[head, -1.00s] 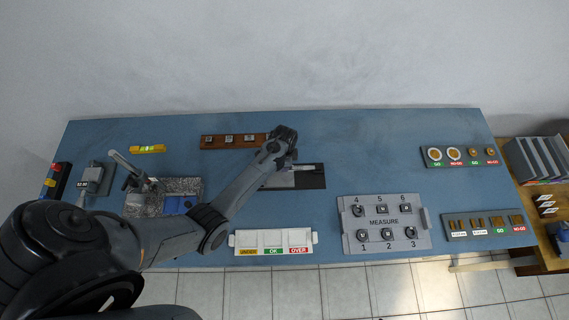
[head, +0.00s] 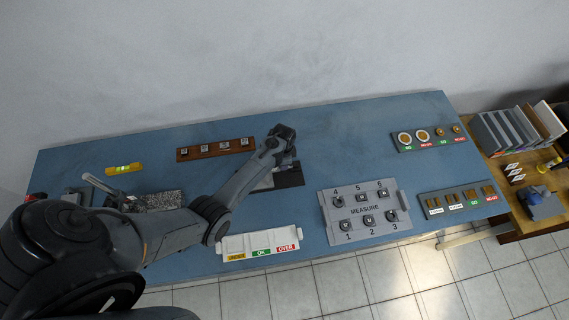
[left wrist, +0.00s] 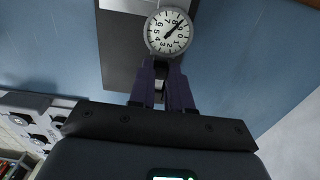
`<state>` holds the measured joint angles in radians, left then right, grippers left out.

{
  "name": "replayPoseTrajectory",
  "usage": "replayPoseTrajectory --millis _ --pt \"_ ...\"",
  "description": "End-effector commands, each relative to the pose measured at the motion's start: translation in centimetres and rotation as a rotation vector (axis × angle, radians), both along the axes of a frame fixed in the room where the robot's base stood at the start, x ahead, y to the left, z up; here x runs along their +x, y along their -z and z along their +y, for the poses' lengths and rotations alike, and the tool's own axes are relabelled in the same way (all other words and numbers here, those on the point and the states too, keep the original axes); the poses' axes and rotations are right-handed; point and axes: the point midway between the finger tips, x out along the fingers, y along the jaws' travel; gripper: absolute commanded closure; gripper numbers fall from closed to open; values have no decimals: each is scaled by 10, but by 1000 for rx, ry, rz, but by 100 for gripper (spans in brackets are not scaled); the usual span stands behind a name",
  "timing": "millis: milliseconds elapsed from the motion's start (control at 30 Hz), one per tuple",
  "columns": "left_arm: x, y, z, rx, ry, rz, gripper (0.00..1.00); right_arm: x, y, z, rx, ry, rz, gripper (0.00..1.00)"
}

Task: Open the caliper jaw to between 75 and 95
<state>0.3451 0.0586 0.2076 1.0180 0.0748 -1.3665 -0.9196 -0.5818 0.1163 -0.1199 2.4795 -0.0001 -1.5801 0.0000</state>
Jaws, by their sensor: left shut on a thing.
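The caliper (left wrist: 168,31) shows in the left wrist view as a round white dial with a dark pointer, over a dark pad (left wrist: 123,62) with a light strip at the top. In the head view the dark pad (head: 288,180) lies at the middle of the bench, and my arm covers much of the caliper. My left gripper (left wrist: 161,98) is shut on a part of the caliper just below the dial. The held part is mostly hidden between the fingers. The jaw gap and exact reading are too small to tell. My right gripper is not in view.
A grey MEASURE tray (head: 365,211) with numbered parts stands to the right. A white UNDER/OK/OVER tray (head: 262,243) lies at the front. A brown rack (head: 216,149) is behind the arm. Gauge boards (head: 430,138) lie at the right. Bench between is clear.

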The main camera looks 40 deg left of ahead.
Motion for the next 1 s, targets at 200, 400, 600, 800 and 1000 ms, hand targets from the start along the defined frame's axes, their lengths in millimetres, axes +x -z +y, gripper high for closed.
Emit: replayPoseTrajectory --millis 200,400,600,800,1000 --pt "0 1 0 0 0 0 68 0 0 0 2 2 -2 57" --pt "0 0 0 0 1 0 55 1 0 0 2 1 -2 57" --pt "0 -1 0 0 1 0 55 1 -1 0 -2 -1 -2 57" --pt "0 -18 0 1 1 -2 55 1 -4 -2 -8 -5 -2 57" --pt "0 -51 0 1 1 -3 55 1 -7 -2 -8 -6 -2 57"
